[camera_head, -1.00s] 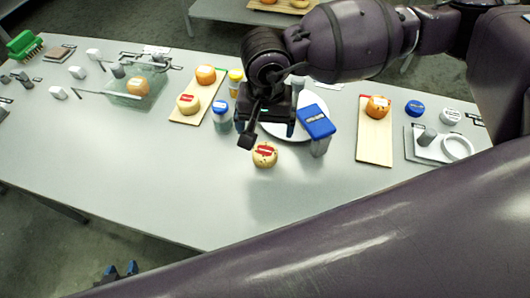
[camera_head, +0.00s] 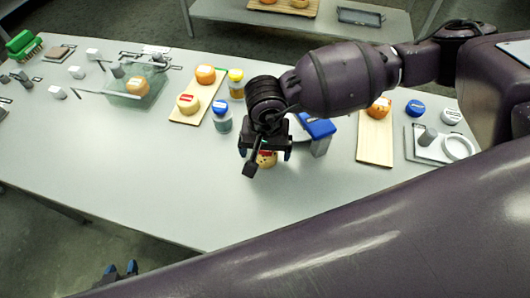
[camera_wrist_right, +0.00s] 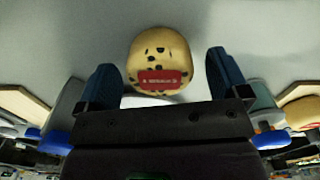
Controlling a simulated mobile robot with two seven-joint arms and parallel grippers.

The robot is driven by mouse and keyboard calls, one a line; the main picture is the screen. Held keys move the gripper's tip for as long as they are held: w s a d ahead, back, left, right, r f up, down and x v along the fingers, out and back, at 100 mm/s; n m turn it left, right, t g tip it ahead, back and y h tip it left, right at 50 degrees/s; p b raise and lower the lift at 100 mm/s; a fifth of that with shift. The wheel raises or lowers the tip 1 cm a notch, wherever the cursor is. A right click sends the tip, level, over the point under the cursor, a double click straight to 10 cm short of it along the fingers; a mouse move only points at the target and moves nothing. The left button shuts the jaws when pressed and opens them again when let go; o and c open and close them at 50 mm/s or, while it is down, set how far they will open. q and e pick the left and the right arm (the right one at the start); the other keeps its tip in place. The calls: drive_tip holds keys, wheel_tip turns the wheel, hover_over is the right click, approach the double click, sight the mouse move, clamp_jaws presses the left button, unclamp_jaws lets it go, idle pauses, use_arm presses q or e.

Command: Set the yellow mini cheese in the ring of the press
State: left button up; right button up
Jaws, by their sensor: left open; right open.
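A yellow mini cheese with dark spots and a red label (camera_head: 266,159) sits on the table, partly hidden by my right gripper. In the right wrist view the cheese (camera_wrist_right: 160,62) stands between the two blue fingertips, with gaps on both sides. My right gripper (camera_head: 266,162) is open over it. The white ring (camera_head: 458,147) lies at the right of the table on a grey plate (camera_head: 412,148), beside a grey cylinder (camera_head: 427,137); its inside looks empty. My left gripper (camera_head: 120,269) is low at the front left, off the table, open and mostly hidden by my arm.
A blue-topped block (camera_head: 318,128) and a white plate (camera_head: 297,130) stand close behind the right gripper. A blue-lidded jar (camera_head: 222,117) is to the left. The table's front is clear.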

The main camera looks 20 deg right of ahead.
drive_tip(key=shift+r, duration=0.1)
drive_tip(key=c, duration=1.1)
wheel_tip(320, 180, up, 20)
drive_tip(key=shift+p, duration=0.45)
